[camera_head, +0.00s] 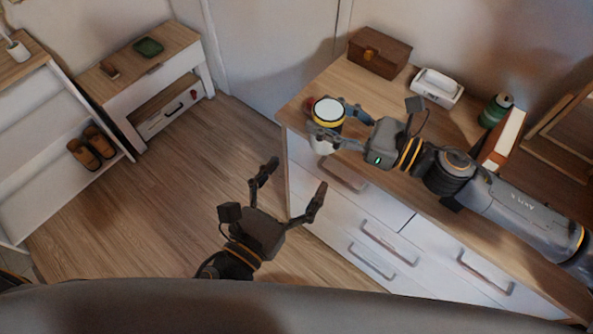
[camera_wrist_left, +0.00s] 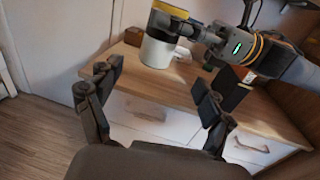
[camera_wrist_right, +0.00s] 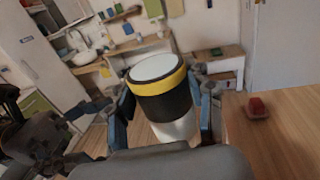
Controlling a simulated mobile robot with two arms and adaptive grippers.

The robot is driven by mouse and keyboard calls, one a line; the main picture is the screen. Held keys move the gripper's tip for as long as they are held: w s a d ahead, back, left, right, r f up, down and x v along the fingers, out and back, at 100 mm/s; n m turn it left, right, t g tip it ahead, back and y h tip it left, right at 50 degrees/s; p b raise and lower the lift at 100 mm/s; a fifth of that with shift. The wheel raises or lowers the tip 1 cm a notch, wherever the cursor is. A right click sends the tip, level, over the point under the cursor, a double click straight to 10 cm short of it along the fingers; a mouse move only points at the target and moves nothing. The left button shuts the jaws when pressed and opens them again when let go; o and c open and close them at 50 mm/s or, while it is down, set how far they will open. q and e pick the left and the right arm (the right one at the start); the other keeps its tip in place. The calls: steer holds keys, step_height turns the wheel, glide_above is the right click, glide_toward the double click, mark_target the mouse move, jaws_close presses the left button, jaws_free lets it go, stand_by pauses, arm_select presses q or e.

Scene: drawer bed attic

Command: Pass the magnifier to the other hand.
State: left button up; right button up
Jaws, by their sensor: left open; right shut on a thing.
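The magnifier (camera_head: 328,108) is a short cylinder with a pale round top, a yellow band, a black body and a white lower part. My right gripper (camera_head: 329,117) is shut on it, with one finger on each side, and holds it upright by the dresser's left end. It fills the middle of the right wrist view (camera_wrist_right: 160,88). My left gripper (camera_head: 297,178) is open and empty, lower in the head view and apart from the magnifier. In the left wrist view the magnifier's white part (camera_wrist_left: 156,52) shows beyond and above my open left fingers (camera_wrist_left: 156,82).
Drawer handles (camera_head: 388,241) stick out in front. Open floor (camera_head: 165,200) lies to the left.

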mark_target(320, 142)
arm_select(q)
steer(key=x, duration=1.2)
steer(key=shift+r, duration=0.35)
steer(key=shift+s, duration=0.1)
steer(key=shift+c, duration=0.4)
steer(key=c, duration=1.1)
steer(key=shift+c, duration=0.8)
arm_select(e)
steer(key=o, duration=1.3)
steer(key=shift+r, duration=0.1)
